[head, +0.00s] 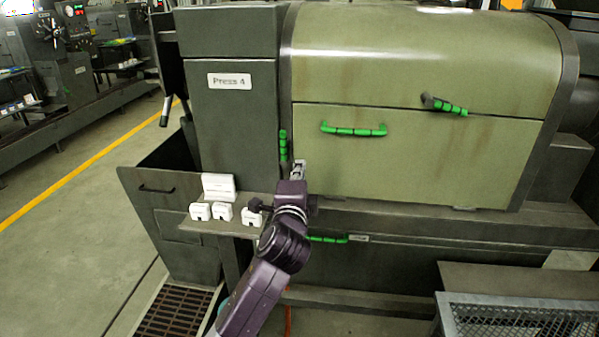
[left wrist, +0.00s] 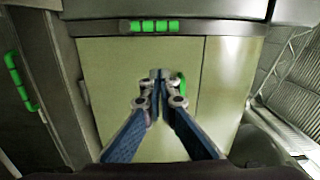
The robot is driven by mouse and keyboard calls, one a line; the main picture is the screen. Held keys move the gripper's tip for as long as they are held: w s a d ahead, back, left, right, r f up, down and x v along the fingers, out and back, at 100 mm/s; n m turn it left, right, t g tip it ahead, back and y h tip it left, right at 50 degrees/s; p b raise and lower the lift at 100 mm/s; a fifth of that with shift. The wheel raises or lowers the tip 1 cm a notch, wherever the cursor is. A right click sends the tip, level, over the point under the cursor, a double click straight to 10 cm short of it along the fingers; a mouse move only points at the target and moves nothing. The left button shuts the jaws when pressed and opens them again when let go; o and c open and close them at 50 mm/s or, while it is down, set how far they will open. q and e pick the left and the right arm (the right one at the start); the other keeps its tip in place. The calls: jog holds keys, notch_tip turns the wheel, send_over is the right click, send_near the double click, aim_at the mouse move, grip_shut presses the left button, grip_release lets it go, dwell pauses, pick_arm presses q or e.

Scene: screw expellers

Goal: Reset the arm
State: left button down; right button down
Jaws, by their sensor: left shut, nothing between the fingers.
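My left gripper (head: 298,170) is raised in front of the lower green panel (head: 450,160) of the press, just right of the dark cabinet. In the left wrist view its two fingers (left wrist: 158,82) are closed together with nothing between them. They point at a pale panel (left wrist: 115,85). A green handle (left wrist: 182,84) shows partly behind the fingertips; I cannot tell how far off it is. My right gripper is in neither view.
Green handles sit on the panel (head: 354,131), the cabinet edge (head: 283,145) and the upper cover (head: 444,105). A small shelf (head: 222,228) with white boxes (head: 224,212) is left of my arm. A mesh-sided bin (head: 515,315) stands lower right. Floor at left is clear.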

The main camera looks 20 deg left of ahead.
pick_arm(q)
jog(key=shift+s+d, duration=0.1)
jog(key=shift+s, duration=0.05)
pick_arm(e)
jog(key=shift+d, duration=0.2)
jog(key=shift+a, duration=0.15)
